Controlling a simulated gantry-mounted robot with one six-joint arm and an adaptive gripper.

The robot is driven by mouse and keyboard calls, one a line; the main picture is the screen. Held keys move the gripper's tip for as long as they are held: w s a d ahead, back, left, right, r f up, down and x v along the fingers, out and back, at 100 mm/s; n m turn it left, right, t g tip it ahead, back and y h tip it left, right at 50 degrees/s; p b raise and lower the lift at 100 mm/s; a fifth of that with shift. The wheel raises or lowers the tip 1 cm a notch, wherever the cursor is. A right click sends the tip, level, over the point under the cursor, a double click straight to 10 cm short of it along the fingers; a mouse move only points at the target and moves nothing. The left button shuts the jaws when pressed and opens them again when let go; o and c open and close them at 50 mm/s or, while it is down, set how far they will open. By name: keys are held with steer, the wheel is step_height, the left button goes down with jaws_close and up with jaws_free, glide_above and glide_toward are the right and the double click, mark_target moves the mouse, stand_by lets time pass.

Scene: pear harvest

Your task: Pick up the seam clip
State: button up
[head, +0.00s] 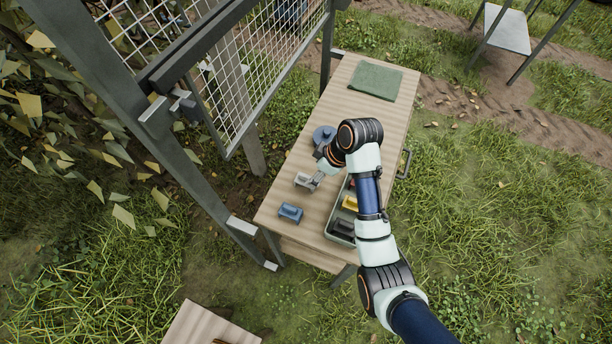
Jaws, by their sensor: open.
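My gripper (314,183) is low over the left part of the wooden table, open. A small light grey piece (302,180) is right at its fingertips; I cannot tell whether they touch. A small blue block-like piece (290,212) lies on the table nearer the front left corner. I cannot tell for sure which small piece is the seam clip. A tray (332,235) under my arm holds a yellow piece (350,203), a dark piece (343,227) and a reddish piece mostly hidden by my arm.
The wooden table (345,110) carries a folded green cloth (375,80) at its far end and a round blue-grey object (323,133) behind my gripper. A metal frame with wire mesh (240,80) stands along the left. The table's middle beyond the round object is clear.

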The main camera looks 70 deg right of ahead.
mark_target(305, 180)
steer(key=b+x, duration=0.2)
steer(key=x, duration=0.6)
steer(key=shift+w+a+b, duration=0.15)
steer(key=shift+w+b, duration=0.05)
steer(key=shift+b, duration=0.1)
steer(key=shift+r, duration=0.1)
steer(key=shift+c, duration=0.3)
steer(key=c, duration=1.1)
